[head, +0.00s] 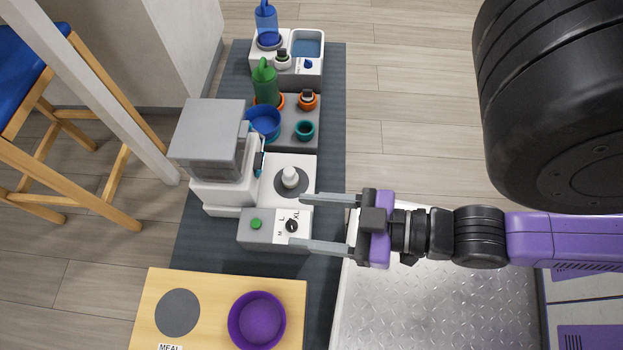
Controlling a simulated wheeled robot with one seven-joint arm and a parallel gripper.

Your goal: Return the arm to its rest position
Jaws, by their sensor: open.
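My gripper (325,223) is open, with its two grey fingers apart and pointing left. My purple and black arm reaches in from the right. A white object (290,178) stands on the machine's dark round pad.
A purple bowl (257,320) sits on a wooden board (220,281) with a grey disc. Green and blue bottles, a blue bowl (263,122) and small pots stand farther back on the dark mat (334,75). A stool (75,130) is at left. Floor is clear at upper right.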

